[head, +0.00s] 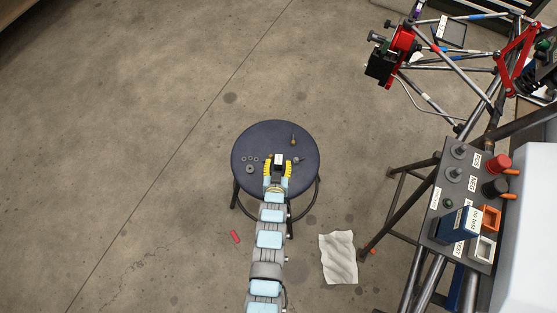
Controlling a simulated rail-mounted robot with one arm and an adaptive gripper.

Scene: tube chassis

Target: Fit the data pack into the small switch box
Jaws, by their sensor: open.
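My gripper (278,168) has yellow fingers spread apart over the round stool. A small black block with a white top face (278,159) shows between or just beyond the fingertips; it may be the data pack, but its markings are too small to read. I cannot tell whether the fingers touch it. At the right is a grey switch panel (447,195) with knobs and labels. It bears a dark blue box with a white label (456,226), an orange square frame (490,218) and a white square frame (483,249). I cannot tell which is the small switch box.
The dark stool top (255,140) also holds small washers and a brass-coloured part (293,139). A tube chassis (455,62) fills the upper right. A crumpled sheet (339,257) and a red piece (235,237) lie on the floor. The left floor is clear.

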